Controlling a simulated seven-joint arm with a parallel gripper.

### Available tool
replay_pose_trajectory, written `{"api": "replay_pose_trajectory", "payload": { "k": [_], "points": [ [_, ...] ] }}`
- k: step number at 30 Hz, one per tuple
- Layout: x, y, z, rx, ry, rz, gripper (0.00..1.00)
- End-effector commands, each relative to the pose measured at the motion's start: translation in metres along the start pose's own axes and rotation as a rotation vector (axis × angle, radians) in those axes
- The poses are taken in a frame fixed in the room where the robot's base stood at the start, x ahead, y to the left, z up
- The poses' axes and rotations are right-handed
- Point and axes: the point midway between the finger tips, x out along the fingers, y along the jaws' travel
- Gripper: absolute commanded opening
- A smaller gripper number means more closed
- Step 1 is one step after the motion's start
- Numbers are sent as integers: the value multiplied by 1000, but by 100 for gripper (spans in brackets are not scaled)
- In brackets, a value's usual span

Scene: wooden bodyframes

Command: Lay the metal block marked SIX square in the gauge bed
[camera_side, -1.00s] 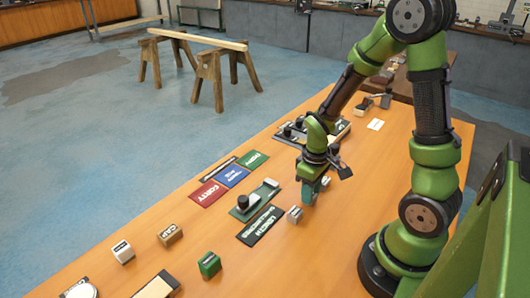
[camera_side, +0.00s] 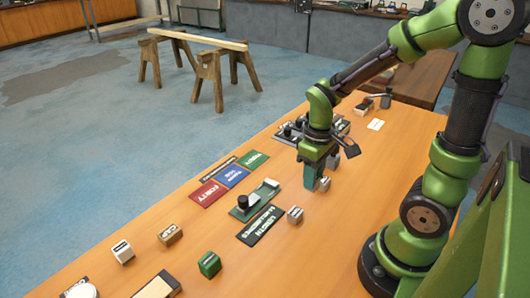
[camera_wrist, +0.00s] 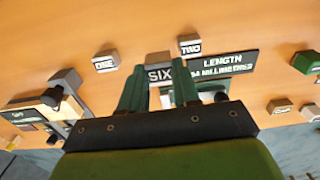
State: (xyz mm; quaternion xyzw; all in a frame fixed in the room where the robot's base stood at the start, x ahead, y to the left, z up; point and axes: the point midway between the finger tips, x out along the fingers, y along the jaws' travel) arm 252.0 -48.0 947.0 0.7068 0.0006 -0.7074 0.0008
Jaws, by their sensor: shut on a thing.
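The metal block marked SIX (camera_wrist: 159,74) is held between the two green fingers of my gripper (camera_wrist: 159,88), its label facing the wrist camera. In the side view my gripper (camera_side: 315,183) points down over the table, behind and right of a green bed with a pale bar and black knob (camera_side: 240,211). This looks like the gauge bed; no label on it is readable. In the wrist view it is mostly hidden behind my fingers. The gap under the block cannot be judged.
Blocks marked ONE (camera_wrist: 104,63) and TWO (camera_wrist: 190,46) stand close to my gripper; TWO also shows in the side view (camera_side: 295,214). A LENGTH sign (camera_side: 262,225) lies beside the bed. More blocks, including CAP (camera_side: 170,235), stand toward the near left.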

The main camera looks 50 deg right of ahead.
Motion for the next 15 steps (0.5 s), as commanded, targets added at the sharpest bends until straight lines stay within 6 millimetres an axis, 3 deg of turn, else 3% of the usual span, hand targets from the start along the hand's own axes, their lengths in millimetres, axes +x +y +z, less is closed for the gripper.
{"api": "replay_pose_trajectory", "payload": {
  "k": [3,7,15],
  "points": [
    [14,-24,17,-7,-2,-1,0],
    [23,-34,17,-1,-1,-1,0],
    [31,-30,-49,2,0,0,0]
  ]
}}
